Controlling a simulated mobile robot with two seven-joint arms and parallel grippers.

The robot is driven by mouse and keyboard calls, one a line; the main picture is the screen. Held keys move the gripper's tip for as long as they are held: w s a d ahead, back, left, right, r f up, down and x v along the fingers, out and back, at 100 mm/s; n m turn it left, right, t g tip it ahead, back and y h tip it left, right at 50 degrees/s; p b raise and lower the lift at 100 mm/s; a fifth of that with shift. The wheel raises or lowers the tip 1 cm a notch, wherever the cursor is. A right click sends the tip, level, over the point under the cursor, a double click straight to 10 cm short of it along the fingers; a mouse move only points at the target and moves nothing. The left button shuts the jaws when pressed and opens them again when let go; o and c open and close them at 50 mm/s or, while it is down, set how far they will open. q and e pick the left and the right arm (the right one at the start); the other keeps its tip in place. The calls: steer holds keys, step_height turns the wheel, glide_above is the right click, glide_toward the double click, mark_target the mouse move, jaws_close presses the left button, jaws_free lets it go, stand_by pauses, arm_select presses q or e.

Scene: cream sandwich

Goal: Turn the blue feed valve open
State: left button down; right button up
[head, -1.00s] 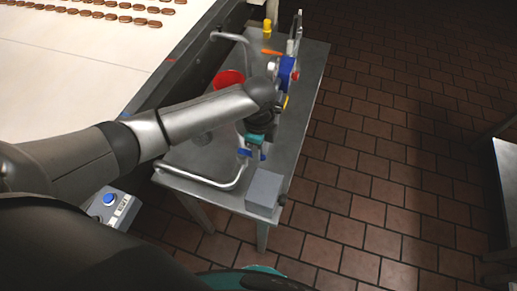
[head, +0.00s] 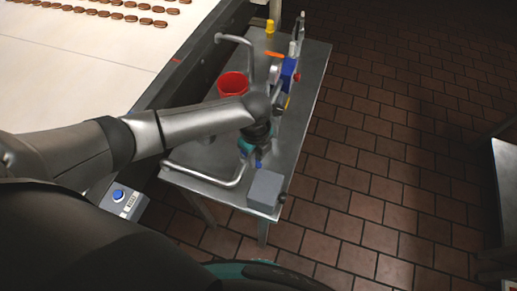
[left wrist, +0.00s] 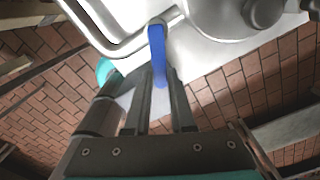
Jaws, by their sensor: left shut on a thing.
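The blue feed valve handle (left wrist: 157,45) is a flat blue lever on the metal pipe (left wrist: 125,50) in the left wrist view. Its far end shows beyond my fingers and its near part lies between them. In the head view only a small blue bit of the handle (head: 259,164) shows below my gripper. My left gripper (left wrist: 160,82) is shut on the handle; in the head view the gripper (head: 257,152) is over the front part of the metal table, and my wrist hides most of the valve. My right gripper is in neither view.
The steel table (head: 312,85) carries a red bucket (head: 233,84), a bent pipe (head: 205,176), a grey box (head: 265,190) and a yellow item (head: 270,26). A conveyor (head: 90,60) with brown biscuits lies left. Tiled floor (head: 400,120) is clear at right.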

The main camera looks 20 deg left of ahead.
arm_select(q)
steer(key=shift+s+a+m+p, duration=0.45)
steer(key=shift+a+m, duration=0.25)
steer(key=shift+m, duration=1.25)
steer(key=shift+s+a+m+p, duration=0.35)
steer(key=shift+a+m, duration=0.35)
steer(key=shift+m, duration=1.3)
steer(key=shift+s+a+m+p, duration=0.35)
steer(key=shift+s+a+m, duration=0.25)
steer(key=shift+m, duration=1.35)
steer(key=shift+w+a, duration=0.1)
steer(key=c, duration=0.8)
jaws_free()
steer(key=shift+o, duration=0.2)
step_height(320, 180, up, 15)
steer(key=shift+r, duration=0.15)
